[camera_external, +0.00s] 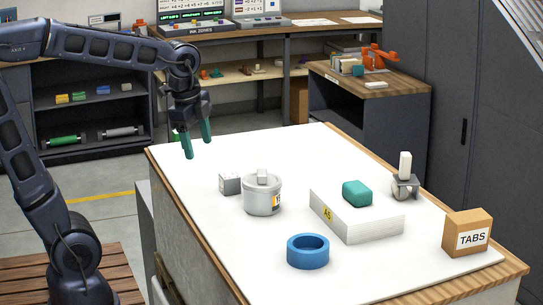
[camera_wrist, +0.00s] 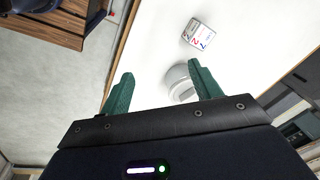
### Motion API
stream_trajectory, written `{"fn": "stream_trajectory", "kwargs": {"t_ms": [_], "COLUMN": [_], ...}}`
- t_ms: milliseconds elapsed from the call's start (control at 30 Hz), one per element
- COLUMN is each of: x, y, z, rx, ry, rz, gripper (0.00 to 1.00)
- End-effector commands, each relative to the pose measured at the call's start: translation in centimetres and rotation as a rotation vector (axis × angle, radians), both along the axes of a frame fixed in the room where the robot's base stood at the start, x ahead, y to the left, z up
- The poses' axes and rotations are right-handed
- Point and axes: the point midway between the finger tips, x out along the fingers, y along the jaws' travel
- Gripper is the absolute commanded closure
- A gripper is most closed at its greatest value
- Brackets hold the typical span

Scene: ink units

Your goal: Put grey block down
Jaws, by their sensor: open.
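A small grey block (camera_external: 230,184) with marks on its side sits on the white table top (camera_external: 200,170), close to the left of a grey lidded pot (camera_external: 262,199). My gripper (camera_external: 198,150) is open and empty, with green fingers pointing down, above the far left part of the table. It is apart from the block, behind and left of it in the picture. In the wrist view, my open fingers (camera_wrist: 160,70) show nothing between them. A small pale block with printed marks (camera_wrist: 199,34) lies ahead of them, and the pot (camera_wrist: 177,82) is partly hidden by the right finger.
A blue ring (camera_external: 308,251) lies near the front. A white A5 stack (camera_external: 365,228) carries a green block (camera_external: 357,193). A TABS box (camera_external: 467,233) and a grey holder with a white piece (camera_external: 405,180) stand at the right. The table's far left is clear.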

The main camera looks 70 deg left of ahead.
Motion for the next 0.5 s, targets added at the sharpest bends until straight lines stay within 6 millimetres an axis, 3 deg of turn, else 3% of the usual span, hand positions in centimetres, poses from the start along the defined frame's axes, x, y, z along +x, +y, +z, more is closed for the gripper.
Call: {"fn": "stream_trajectory", "kwargs": {"t_ms": [100,300,500], "x": [-3.1,-7.3,-9.9], "y": [-1.3,-2.8,-3.5], "z": [-0.3,-1.5,-2.6], "rx": [-0.044,-0.151,-0.241], "ry": [-0.064,-0.154,-0.203], "rz": [0.201,0.534,0.751], "gripper": [0.37,0.37,0.37]}}
